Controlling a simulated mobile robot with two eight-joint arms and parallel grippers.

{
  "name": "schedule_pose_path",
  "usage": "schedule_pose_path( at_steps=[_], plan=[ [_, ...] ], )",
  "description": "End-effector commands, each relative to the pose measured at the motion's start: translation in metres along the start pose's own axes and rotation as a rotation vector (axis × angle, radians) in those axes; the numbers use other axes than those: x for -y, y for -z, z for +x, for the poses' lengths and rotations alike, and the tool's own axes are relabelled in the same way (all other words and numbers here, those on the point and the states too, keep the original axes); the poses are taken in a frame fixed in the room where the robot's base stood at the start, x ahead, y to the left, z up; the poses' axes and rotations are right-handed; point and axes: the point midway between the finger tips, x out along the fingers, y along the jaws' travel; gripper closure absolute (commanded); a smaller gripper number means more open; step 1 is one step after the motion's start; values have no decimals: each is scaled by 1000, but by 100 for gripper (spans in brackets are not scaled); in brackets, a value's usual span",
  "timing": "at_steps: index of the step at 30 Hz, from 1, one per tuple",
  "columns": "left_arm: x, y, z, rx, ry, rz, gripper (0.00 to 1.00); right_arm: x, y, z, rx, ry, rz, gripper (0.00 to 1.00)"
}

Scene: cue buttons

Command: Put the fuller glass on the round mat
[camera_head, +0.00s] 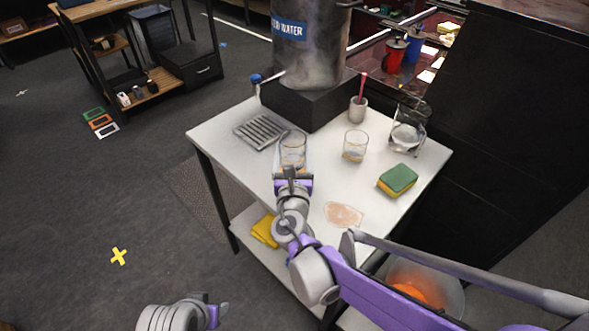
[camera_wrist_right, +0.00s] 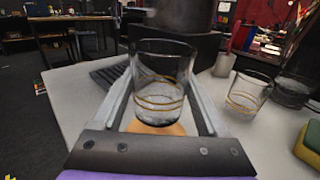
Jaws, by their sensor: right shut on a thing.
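My right gripper (camera_head: 291,178) is shut on a clear glass (camera_head: 291,146). In the right wrist view this glass (camera_wrist_right: 160,82) is upright between the fingers, with gold rings and what looks like clear liquid low down. An orange rounded surface (camera_wrist_right: 155,128), apparently the round mat, shows below it; I cannot tell whether the glass touches it. In the head view the mat is hidden by the glass and gripper. A second ringed glass (camera_head: 355,146) stands to the right, apart; its level is hard to compare. My left gripper (camera_head: 213,312) is low in the head view, away from the table.
The white table (camera_head: 240,128) also holds a metal drip grate (camera_head: 260,131), a large water dispenser (camera_head: 310,45), a grey cup (camera_head: 358,109), a clear pitcher (camera_head: 408,130) and a green-yellow sponge (camera_head: 398,180). A pinkish flat patch (camera_head: 343,215) lies near the front edge.

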Motion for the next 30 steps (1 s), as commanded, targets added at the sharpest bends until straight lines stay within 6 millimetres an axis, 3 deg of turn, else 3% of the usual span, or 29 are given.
schedule_pose_path(
  at_steps=[13, 24, 25, 28, 30],
  plan=[
    [0, -6, 16, 6, 0, 0, 50, 1, 50, 0, 0, 0, -1, 94],
    [0, -7, 18, 7, 0, 0, 50, 1, 54, 0, 0, 0, -1, 94],
    [0, -7, 18, 7, 0, 0, 50, 1, 55, 0, 0, 0, 0, 22],
    [0, -7, 17, 6, 0, 0, 50, 1, 54, 0, 0, 0, 0, 4],
    [0, -7, 17, 6, 0, 0, 50, 1, 54, 0, 0, 0, 0, 0]
  ],
)
